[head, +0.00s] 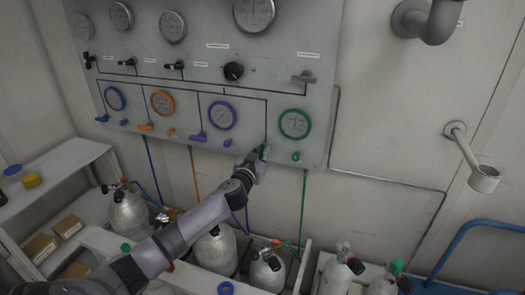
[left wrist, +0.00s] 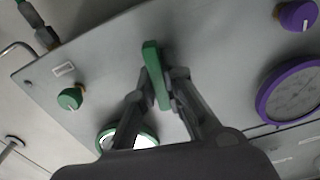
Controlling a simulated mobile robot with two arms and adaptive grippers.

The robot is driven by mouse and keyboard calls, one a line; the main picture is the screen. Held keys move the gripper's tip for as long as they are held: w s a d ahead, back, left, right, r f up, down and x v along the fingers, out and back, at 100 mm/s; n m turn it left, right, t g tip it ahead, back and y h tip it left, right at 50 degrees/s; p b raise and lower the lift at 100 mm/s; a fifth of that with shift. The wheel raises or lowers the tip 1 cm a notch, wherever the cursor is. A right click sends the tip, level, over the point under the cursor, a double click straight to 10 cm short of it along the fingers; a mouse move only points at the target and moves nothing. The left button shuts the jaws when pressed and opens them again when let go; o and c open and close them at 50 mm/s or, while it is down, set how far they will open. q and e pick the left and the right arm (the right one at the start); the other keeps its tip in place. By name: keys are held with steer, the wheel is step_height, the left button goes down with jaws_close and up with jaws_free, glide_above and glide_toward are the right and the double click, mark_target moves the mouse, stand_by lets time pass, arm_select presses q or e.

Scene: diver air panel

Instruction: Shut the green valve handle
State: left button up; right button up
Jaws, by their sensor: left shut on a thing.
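The green valve handle (head: 264,151) is on the lower right of the grey panel, below and left of the green-ringed gauge (head: 295,124). My left gripper (head: 258,160) reaches it from below and covers part of it. In the left wrist view my left gripper (left wrist: 163,82) is shut on the green handle (left wrist: 152,60), one finger on each side. The handle's long side runs nearly up and down in that view. A round green knob (left wrist: 70,98) is beside it, apart from the fingers. My right gripper is not in view.
The purple handle (head: 197,137) and purple-ringed gauge (head: 222,116) are left of the green handle. Grey cylinders (head: 129,215) stand below the panel, under my left arm. A green hose (head: 303,205) runs down the wall. A cup-like holder (head: 484,178) sticks out at right.

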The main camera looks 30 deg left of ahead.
arm_select(q)
steer(key=shift+m, duration=0.4)
jaws_close()
steer(key=m, duration=0.2)
steer(key=shift+d+m, duration=0.15)
steer(key=shift+m, duration=0.25)
steer(key=m, duration=0.9)
steer(key=shift+w+d+f, duration=0.1)
steer(key=shift+f, duration=0.05)
steer(key=shift+f+m, duration=0.15)
steer(key=shift+m, duration=1.65)
steer(key=o, duration=0.7)
jaws_free()
steer(key=shift+d, duration=0.1)
